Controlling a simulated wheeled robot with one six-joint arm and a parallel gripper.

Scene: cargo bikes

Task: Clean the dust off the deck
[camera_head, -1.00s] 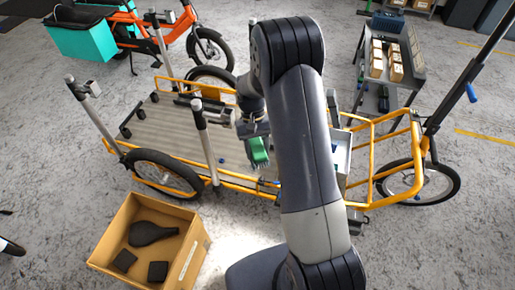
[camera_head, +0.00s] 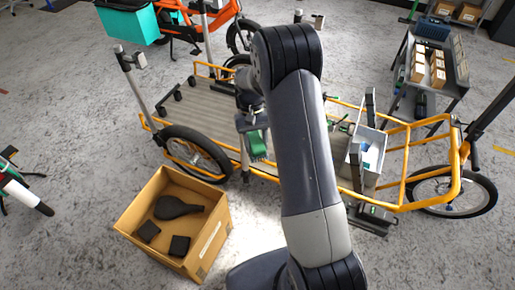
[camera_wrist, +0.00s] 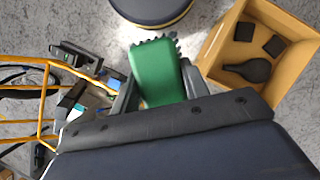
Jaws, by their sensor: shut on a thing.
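My gripper (camera_head: 250,124) is shut on a green brush (camera_head: 256,146) with dark bristles. In the wrist view the brush (camera_wrist: 158,72) sits between the two fingers, bristles pointing away from the wrist. The deck (camera_head: 208,110) is the grey, planked bed of the yellow-framed cargo bike, left of my arm in the head view. The brush appears over the deck's near side; I cannot tell if it touches. My arm hides the deck's right part. Dust on the deck cannot be made out at this size.
A cardboard box (camera_head: 207,247) with a black saddle and dark pads stands on the floor in front of the bike. A grey bin (camera_head: 372,150) sits right of my arm. An upright pole (camera_head: 135,85) rises at the deck's left. A cart (camera_head: 430,70) stands behind.

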